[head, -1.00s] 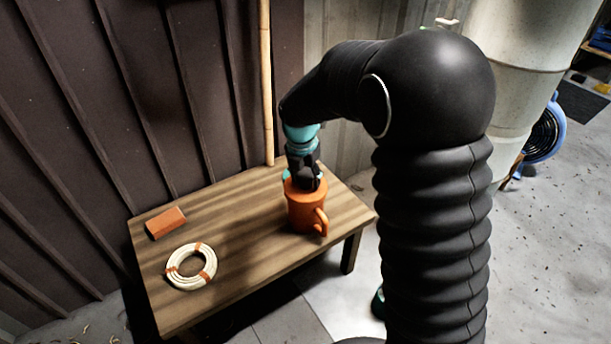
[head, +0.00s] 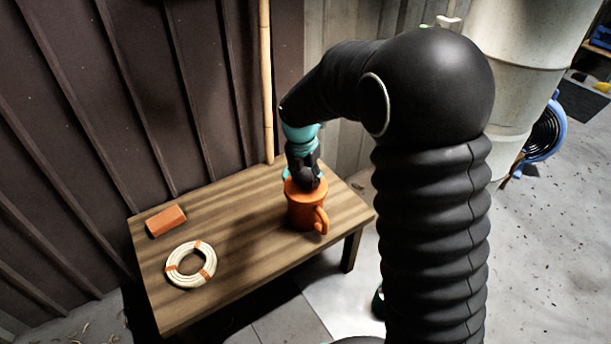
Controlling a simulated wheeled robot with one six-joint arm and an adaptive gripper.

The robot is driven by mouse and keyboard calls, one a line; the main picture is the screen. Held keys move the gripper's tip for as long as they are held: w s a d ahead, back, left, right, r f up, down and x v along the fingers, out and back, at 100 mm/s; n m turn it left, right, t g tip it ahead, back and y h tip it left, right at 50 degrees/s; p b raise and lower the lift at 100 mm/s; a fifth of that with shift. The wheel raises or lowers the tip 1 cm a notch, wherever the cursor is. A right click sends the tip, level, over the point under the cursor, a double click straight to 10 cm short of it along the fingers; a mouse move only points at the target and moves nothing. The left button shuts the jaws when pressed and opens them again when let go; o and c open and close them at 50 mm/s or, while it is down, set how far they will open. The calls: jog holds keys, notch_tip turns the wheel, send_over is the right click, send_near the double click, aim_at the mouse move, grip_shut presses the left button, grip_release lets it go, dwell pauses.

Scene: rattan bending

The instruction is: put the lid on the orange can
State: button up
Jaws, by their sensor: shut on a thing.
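The orange can (head: 303,212) stands upright on the wooden table, with its handle (head: 321,220) toward the front right. My gripper (head: 305,183) points down right at the top of the can. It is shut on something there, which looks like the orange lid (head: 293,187). The lid appears to be at the can's rim, but my fingers cover much of it. I cannot tell whether it sits fully flat.
The wooden table (head: 240,235) also bears an orange block (head: 166,221) at the back left and a coil of pale rattan (head: 190,265) at the front left. A bamboo pole (head: 266,90) stands behind the table by the dark wall. The table's middle is clear.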

jog(key=shift+f, duration=0.5)
dwell(0.4)
jog(key=o, duration=1.6)
jog(key=shift+r, duration=0.15)
jog(key=shift+r+p, duration=1.5)
jog(key=shift+r, duration=2.4)
jog(key=shift+c, duration=0.2)
